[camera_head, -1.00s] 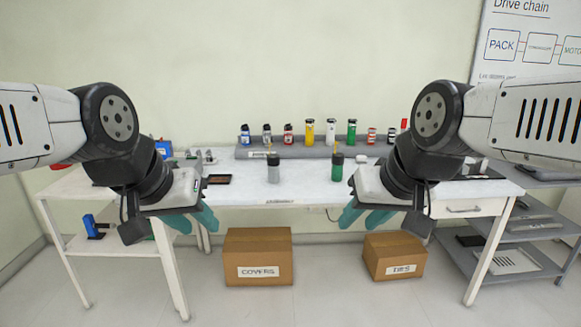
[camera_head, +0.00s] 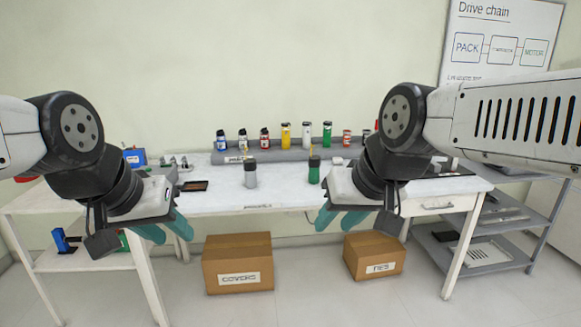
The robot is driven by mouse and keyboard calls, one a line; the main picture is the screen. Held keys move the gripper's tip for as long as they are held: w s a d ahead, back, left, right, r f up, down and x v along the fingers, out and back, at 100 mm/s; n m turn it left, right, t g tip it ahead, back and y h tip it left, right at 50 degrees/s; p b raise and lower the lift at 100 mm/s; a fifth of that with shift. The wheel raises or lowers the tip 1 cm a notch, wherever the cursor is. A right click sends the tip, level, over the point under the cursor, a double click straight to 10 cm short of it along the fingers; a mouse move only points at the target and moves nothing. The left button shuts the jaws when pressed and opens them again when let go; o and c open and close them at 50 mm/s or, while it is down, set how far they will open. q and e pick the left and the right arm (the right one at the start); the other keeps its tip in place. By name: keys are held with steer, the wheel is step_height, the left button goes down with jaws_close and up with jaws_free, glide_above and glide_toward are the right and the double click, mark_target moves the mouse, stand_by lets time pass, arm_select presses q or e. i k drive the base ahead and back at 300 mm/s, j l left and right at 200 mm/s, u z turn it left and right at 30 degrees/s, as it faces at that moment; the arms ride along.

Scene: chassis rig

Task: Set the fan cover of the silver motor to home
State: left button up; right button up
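The silver motor (camera_head: 250,175) stands upright on the white table (camera_head: 225,200), with a dark cap on its top end. I cannot tell whether that cap is the fan cover. A green motor (camera_head: 314,172) with a dark top stands to its right. My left gripper (camera_head: 168,232) is in front of the table, left of and nearer than the silver motor. My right gripper (camera_head: 342,218) is in front of the table, right of the green motor. Both show teal fingers and hold nothing that I can see. Their finger gaps are hard to make out.
A box labelled COVERS (camera_head: 238,265) and a second cardboard box (camera_head: 374,257) stand on the floor below the table. A grey rack (camera_head: 270,150) with several coloured bottle-like parts runs along the back. A dark tray (camera_head: 194,186) lies left of the silver motor. Grey shelves (camera_head: 490,240) stand right.

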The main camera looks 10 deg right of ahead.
mark_target(249, 165)
steer(key=i+j, duration=0.1)
steer(key=i, duration=0.9)
